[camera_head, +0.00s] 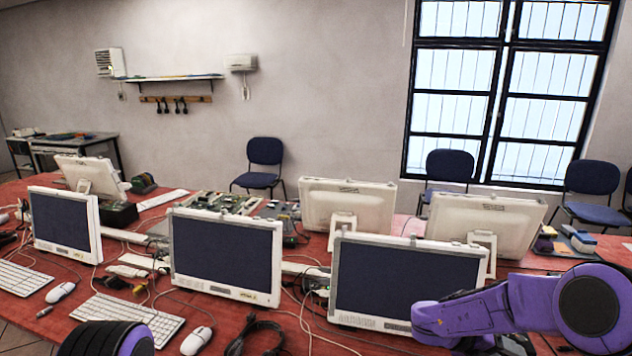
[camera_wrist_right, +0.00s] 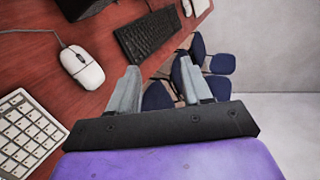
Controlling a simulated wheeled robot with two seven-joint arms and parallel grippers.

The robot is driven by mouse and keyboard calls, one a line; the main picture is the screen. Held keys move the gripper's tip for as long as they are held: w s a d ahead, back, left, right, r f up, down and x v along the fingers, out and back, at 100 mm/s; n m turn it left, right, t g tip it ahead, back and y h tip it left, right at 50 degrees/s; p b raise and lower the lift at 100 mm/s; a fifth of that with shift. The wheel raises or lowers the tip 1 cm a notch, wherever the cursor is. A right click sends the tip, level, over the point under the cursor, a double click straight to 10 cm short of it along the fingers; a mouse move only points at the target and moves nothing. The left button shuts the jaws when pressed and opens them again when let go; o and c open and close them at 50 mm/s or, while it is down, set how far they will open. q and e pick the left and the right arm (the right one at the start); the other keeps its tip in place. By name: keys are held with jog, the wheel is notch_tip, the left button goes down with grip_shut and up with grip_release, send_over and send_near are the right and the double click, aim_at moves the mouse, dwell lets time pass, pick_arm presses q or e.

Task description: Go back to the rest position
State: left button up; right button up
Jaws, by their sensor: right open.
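My right gripper (camera_wrist_right: 160,75) is open and empty in the right wrist view. Its two grey fingers stand apart, with table, keyboard and chairs behind them. In the head view my purple right arm reaches in from the right over the table, and the gripper itself is not clearly seen. A purple and black part of my left arm shows at the bottom left; my left gripper is out of view. A black cable (camera_head: 250,330) lies looped on the red table (camera_head: 225,310), and thinner cables run between the monitors.
Several white monitors stand in two rows, including a left one (camera_head: 66,222), a middle one (camera_head: 226,253) and a right one (camera_head: 408,280). A white keyboard (camera_head: 127,318) and mouse (camera_head: 196,340) lie in front. Blue chairs (camera_head: 265,152) stand behind the table.

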jog(key=s+a+f+n+t+y, duration=0.2)
jog(key=s+f+n+t, duration=0.3)
jog(key=f+n, duration=0.55)
jog(key=s+a+f+n+t+y, duration=0.25)
jog(key=s+f+n, duration=0.55)
jog(key=n, duration=0.5)
jog(key=s+a+f+n+g+y, duration=0.1)
jog(key=s+a+f+n+y, duration=0.15)
jog(key=s+n, duration=0.45)
jog(key=s+a+f+n+g+y, duration=0.2)
jog(key=s+a+n, duration=0.1)
jog(key=s, duration=0.8)
notch_tip(320, 180, down, 7)
jog(key=b, duration=0.7)
jog(key=shift+d+f, duration=0.2)
jog(key=shift+w, duration=0.15)
